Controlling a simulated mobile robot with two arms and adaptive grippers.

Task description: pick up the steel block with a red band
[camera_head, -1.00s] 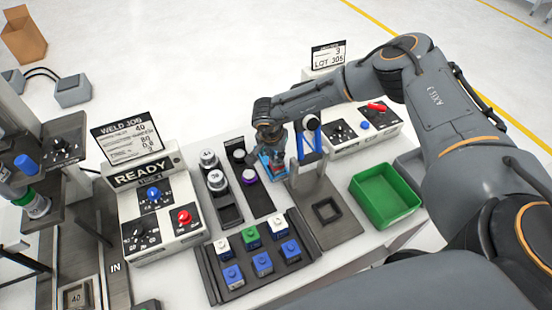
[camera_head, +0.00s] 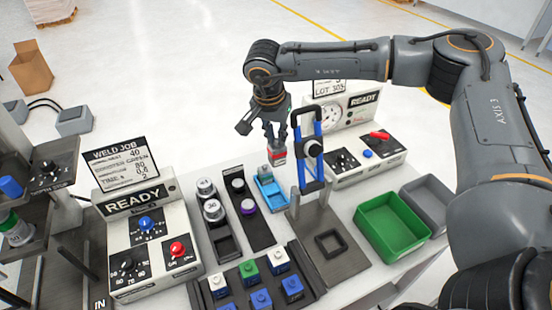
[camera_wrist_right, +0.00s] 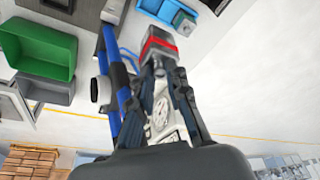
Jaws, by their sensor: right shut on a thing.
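The steel block with a red band (camera_head: 279,155) is held between the fingers of my right gripper (camera_head: 277,140). It hangs upright above the workbench, clear of the light blue tray (camera_head: 280,198) below. In the right wrist view the grey block with its red band (camera_wrist_right: 160,44) shows at the tips of the closed fingers (camera_wrist_right: 163,68). Another small grey block (camera_head: 265,174) stands in the blue tray. My left gripper is out of view.
A stand with a blue upright frame (camera_head: 320,155) rises just right of the held block. A green bin (camera_head: 392,225) and a grey bin (camera_head: 428,200) sit further right. Dark racks with round-topped pieces (camera_head: 225,240) lie left. A READY weld panel (camera_head: 150,225) stands at far left.

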